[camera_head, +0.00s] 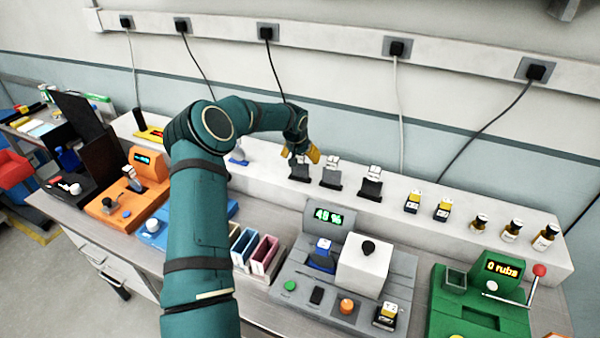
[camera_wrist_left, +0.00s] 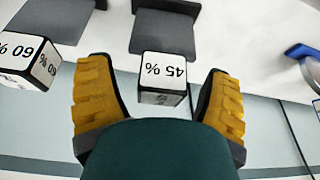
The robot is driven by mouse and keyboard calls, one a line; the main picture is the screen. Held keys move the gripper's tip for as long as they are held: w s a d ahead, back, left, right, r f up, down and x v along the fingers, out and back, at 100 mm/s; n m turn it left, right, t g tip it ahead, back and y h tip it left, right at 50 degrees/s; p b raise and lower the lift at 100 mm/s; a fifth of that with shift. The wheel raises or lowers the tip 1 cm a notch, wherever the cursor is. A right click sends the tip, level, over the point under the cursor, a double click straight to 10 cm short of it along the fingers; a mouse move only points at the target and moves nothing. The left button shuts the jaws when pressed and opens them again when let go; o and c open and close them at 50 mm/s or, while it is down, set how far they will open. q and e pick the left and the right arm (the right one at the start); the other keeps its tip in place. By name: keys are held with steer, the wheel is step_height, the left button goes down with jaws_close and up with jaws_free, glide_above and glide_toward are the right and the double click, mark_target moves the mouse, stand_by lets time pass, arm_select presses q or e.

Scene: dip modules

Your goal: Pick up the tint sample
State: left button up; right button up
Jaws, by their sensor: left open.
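A small white cube marked 45 % (camera_wrist_left: 163,75), which looks like a tint sample, stands on a dark holder (camera_wrist_left: 164,32). In the head view this dark holder (camera_head: 300,173) is the leftmost of three on the white shelf. My left gripper (camera_head: 300,155) is just above it, open. In the left wrist view its two yellow fingers stand on either side of the cube, with gaps and nothing held. A cube marked 60 % (camera_wrist_left: 25,60) is outside the fingers. In the head view my gripper mostly hides the 45 % cube. My right gripper is not in view.
Two similar white cubes (camera_head: 332,162) (camera_head: 374,171) stand on neighbouring holders. Small yellow-labelled blocks and bottles (camera_head: 512,231) are farther right on the shelf. A grey station (camera_head: 335,280) with a percent display, a green machine (camera_head: 475,300) and an orange machine (camera_head: 128,200) stand in front.

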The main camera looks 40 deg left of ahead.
arm_select(q)
jaws_close()
steer(key=shift+r, duration=0.1)
